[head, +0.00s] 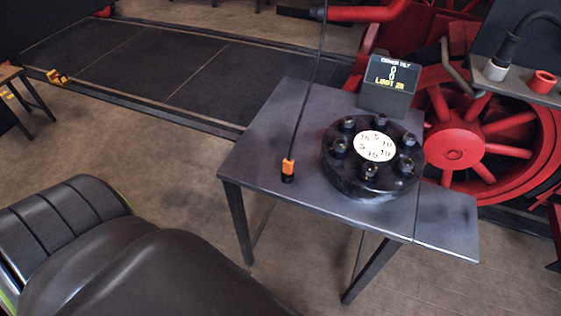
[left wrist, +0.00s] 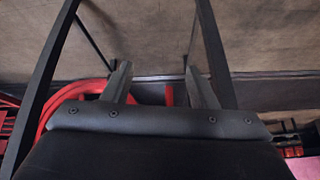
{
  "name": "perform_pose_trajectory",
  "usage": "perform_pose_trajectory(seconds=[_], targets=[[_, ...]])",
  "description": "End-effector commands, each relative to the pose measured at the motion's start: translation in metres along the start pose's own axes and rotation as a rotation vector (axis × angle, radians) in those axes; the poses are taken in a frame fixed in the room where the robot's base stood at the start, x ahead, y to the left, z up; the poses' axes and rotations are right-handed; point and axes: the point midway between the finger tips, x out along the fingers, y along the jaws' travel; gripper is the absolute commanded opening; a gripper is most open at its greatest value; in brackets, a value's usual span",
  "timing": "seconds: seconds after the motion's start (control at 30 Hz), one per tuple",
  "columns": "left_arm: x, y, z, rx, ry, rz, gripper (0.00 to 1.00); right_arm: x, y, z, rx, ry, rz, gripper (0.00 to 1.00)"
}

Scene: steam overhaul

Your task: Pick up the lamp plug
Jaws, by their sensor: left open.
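A black plug (head: 507,49) on a thick black cable stands upright in a pale grey collar (head: 495,70) on a grey shelf at the upper right of the head view. It looks like the lamp plug. A red open cup or socket (head: 542,82) stands just right of it on the shelf. My left gripper (left wrist: 157,68) shows only in the left wrist view. Its two fingers are apart with nothing between them, and no plug is seen there. I cannot tell its distance from the plug. My right gripper is in neither view.
A grey table (head: 250,150) bears a black bolted flange (head: 370,185), a small display (head: 388,88) and an orange-and-black piece (head: 288,169) on a thin dark line. A red spoked wheel (head: 470,140) stands below the shelf (head: 520,90).

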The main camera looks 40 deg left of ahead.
Motion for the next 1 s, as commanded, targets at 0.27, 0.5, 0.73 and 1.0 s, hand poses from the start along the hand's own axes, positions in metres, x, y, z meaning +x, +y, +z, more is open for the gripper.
perform_pose_trajectory(seconds=[0.27, 0.5, 0.73, 1.0], targets=[[-0.067, 0.004, -0.135, -0.057, 0.281, -0.012, 0.53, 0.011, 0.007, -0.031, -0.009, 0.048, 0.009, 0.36], [-0.158, -0.003, -0.222, -0.116, 0.507, -0.032, 0.53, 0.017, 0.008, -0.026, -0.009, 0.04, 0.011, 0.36], [-0.224, -0.011, -0.26, -0.154, 0.639, -0.047, 0.53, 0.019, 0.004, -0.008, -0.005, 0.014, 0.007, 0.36], [-0.227, -0.015, -0.28, -0.162, 0.673, -0.05, 0.53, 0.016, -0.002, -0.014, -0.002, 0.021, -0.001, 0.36]])
